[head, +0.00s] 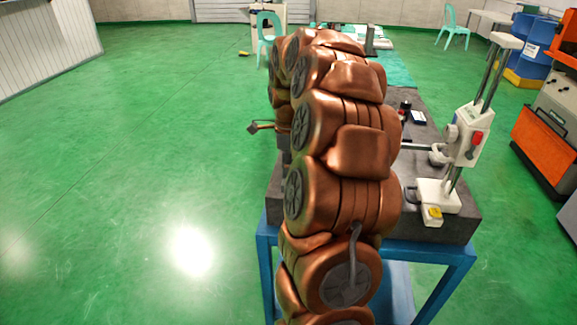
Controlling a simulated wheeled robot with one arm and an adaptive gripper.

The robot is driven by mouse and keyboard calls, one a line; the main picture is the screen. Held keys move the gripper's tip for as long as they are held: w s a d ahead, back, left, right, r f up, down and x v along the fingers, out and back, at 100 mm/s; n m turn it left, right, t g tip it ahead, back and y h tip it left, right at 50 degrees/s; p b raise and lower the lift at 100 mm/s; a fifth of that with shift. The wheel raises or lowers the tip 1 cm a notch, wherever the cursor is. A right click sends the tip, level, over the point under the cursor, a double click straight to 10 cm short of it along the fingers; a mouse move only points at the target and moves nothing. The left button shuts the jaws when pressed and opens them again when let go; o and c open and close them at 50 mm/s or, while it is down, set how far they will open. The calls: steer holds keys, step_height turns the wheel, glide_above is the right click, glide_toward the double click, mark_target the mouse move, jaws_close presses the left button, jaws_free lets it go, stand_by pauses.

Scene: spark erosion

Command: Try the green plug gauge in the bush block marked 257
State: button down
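My copper-coloured arm stands in the middle of the head view and covers much of the dark granite table (448,222). I cannot make out the green plug gauge or a bush block marked 257. They may be behind the arm. My gripper's fingers are not visible. A small dark piece on a thin brownish stem sticks out left of the arm, and I cannot tell what it is.
A white height-measuring instrument (466,135) stands on the table's right side. A small dark object (405,107) and a white-and-blue item (418,117) lie farther back. The blue table frame (440,254) is in front. Green floor (130,170) is clear at left. An orange-fronted machine (545,147) stands right.

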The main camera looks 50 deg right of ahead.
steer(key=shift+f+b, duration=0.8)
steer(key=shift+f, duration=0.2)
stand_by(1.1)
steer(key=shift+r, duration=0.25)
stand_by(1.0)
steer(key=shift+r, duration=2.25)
